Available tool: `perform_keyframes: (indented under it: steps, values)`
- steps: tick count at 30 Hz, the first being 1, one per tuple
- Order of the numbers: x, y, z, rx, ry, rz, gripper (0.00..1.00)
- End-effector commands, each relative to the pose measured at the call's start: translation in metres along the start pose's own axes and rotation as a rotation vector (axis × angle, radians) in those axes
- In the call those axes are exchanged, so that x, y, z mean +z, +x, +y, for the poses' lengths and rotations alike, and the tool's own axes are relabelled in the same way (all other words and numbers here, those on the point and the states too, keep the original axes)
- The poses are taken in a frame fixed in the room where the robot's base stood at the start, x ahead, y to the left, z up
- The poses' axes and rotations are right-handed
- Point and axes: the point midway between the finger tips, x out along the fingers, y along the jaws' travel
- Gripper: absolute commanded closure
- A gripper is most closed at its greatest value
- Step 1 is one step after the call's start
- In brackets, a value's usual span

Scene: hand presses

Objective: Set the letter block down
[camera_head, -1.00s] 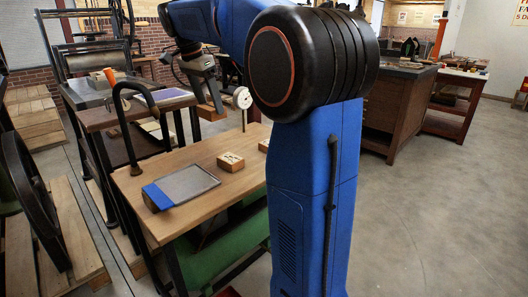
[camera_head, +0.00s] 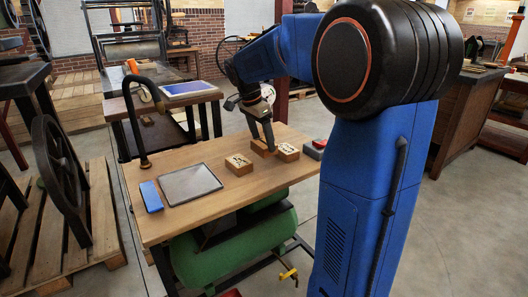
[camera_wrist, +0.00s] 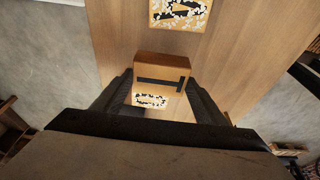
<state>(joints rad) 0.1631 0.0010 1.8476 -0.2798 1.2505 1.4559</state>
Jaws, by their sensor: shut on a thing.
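My gripper (camera_head: 263,138) is shut on a wooden letter block (camera_head: 262,147), low at the back of the wooden table (camera_head: 200,228). In the wrist view the held block (camera_wrist: 162,68) is brown with a dark bar, between my two dark fingers. A pale patterned patch shows just below the bar; I cannot tell whether it is on the same block. Two other letter blocks with black-and-white tops, a left one (camera_head: 239,164) and a right one (camera_head: 287,152), lie on the table. One patterned block top (camera_wrist: 180,12) shows ahead in the wrist view. I cannot tell whether the held block touches the table.
A grey flat plate (camera_head: 190,184) with a blue block (camera_head: 151,196) beside it lies at the table's left. A curved black handle (camera_head: 137,110) rises at the left edge. The front of the table is clear.

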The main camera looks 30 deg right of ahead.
Motion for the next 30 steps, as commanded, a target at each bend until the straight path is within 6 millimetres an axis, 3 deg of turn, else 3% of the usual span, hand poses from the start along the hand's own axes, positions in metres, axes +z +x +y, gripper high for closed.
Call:
perform_keyframes:
  steps: [13,25,26,27,30]
  values:
    - [0.011,0.04,0.0,0.001,0.0,0.0,0.63]
    - [0.012,0.044,0.0,-0.001,0.0,0.0,0.63]
    - [0.012,0.045,0.0,-0.001,0.0,0.0,0.29]
    - [0.012,0.044,0.0,-0.001,0.0,0.0,0.2]
    - [0.012,0.044,0.0,-0.001,0.0,0.0,0.15]
